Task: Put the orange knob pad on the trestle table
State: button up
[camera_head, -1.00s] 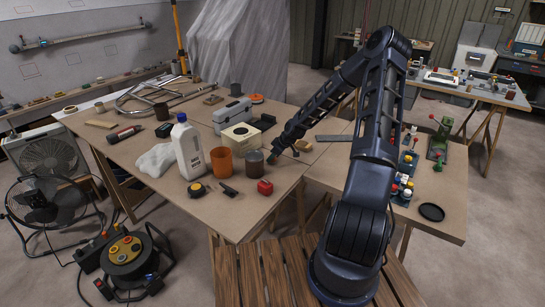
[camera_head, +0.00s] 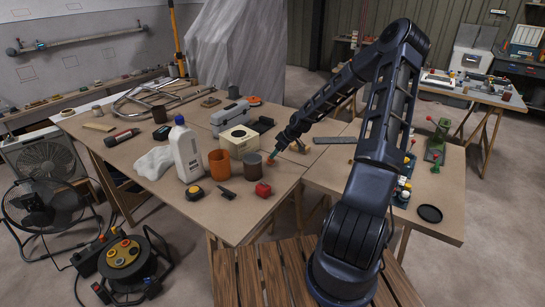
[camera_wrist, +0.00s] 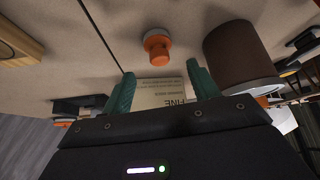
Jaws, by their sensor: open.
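A small orange knob pad (camera_wrist: 157,47), a round orange piece with a paler top, stands on the brown worktop beyond my fingertips in the wrist view. In the head view its orange (camera_head: 271,161) shows small at my fingertips, beside a dark brown cup (camera_head: 252,165). My gripper (camera_head: 274,155) is open; in the wrist view its two green fingers (camera_wrist: 161,88) are apart with nothing held between them. A table on splayed trestle legs (camera_head: 455,92) stands at the back right, with equipment on it.
The cup (camera_wrist: 234,52) stands close to the right of the orange piece in the wrist view. Small bottles stand near my arm at right.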

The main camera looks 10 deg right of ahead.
jog(key=s+d+r+m+h, duration=0.2)
jog(key=s+r+m+h, duration=0.1)
jog(key=s+r, duration=1)
jog(key=s+d+r+m+h, duration=0.3)
jog(key=s+r+m+h, duration=0.1)
jog(key=s+r, duration=0.95)
jog(key=s+r+m, duration=0.2)
jog(key=s+r, duration=0.2)
jog(key=s, duration=0.3)
jog(key=s+r+m+t+y, duration=0.1)
jog(key=s+r, duration=0.3)
jog(key=s, duration=0.4)
jog(key=shift+d+r+m+y, duration=0.2)
jog(key=shift+r+m+y, duration=0.15)
jog(key=shift+m, duration=0.25)
